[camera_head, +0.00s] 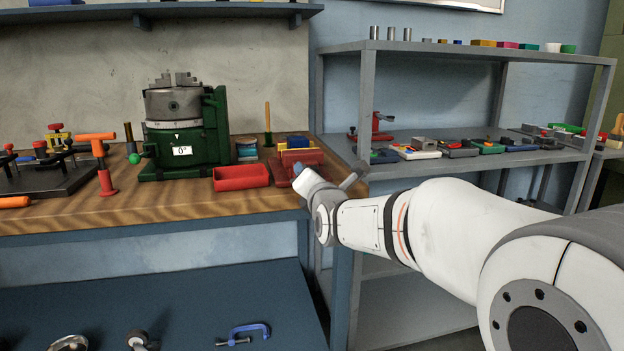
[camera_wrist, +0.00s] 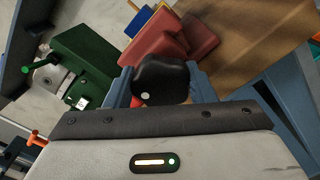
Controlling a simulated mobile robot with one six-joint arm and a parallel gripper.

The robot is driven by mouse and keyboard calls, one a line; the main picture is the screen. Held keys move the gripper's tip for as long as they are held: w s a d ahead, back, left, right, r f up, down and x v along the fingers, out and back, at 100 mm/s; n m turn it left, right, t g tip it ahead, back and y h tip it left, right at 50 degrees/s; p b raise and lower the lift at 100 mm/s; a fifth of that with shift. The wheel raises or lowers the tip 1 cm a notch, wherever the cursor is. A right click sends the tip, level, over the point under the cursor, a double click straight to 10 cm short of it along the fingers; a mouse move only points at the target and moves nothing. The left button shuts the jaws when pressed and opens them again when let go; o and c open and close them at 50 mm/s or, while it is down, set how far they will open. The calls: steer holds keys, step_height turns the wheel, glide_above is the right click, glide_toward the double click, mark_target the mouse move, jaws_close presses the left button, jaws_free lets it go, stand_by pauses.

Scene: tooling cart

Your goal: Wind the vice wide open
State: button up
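The red vice (camera_head: 298,160) stands at the right end of the wooden bench, with a blue part on top. Its red body (camera_wrist: 160,48) also shows in the wrist view, behind a black rounded knob (camera_wrist: 161,78) with a pale spot. My gripper (camera_wrist: 161,86) has its two blue-grey fingers on either side of this knob, very close to it. Whether they press on it I cannot tell. In the head view my wrist is in front of the vice's right side and hides part of it. The vice's jaw gap cannot be made out.
A red tray (camera_head: 241,177) sits left of the vice, and a green machine with a rotary top (camera_head: 178,130) stands behind it. A grey shelf unit (camera_head: 430,152) with small parts is close on the right. A blue lower shelf (camera_head: 180,300) holds a blue clamp (camera_head: 248,330).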

steer(key=o, duration=0.4)
steer(key=p+v, duration=0.1)
steer(key=v, duration=0.6)
steer(key=shift+s+d+p, duration=0.1)
steer(key=shift+s+p, duration=0.2)
steer(key=shift+s, duration=0.1)
steer(key=s+d+r+m+g+h+p, duration=0.1)
steer(key=s+d+r+m+g+p, duration=0.2)
steer(key=s+m+p, duration=0.6)
steer(key=s+d+r+m+g+h+p, duration=0.2)
steer(key=s+d+r+m+g+p, duration=0.2)
steer(key=s+d+m+g+p, duration=0.3)
steer(key=s+d+r+m+g+h+p, duration=0.2)
steer(key=s+d+m+p, duration=0.4)
steer(key=s+m+p, duration=0.4)
steer(key=shift+s+d+r+m+g+p, duration=0.1)
steer(key=shift+r+m+g+p, duration=0.15)
steer(key=shift+m+g+p, duration=0.4)
steer(key=shift+s+d+r+m+g+p, duration=0.1)
steer(key=shift+r+m+g+p, duration=0.15)
steer(key=shift+m+p, duration=0.7)
steer(key=shift+s+d+r+m+g+p, duration=0.1)
steer(key=shift+r+m+g+p, duration=0.1)
steer(key=shift+m+g+p, duration=0.45)
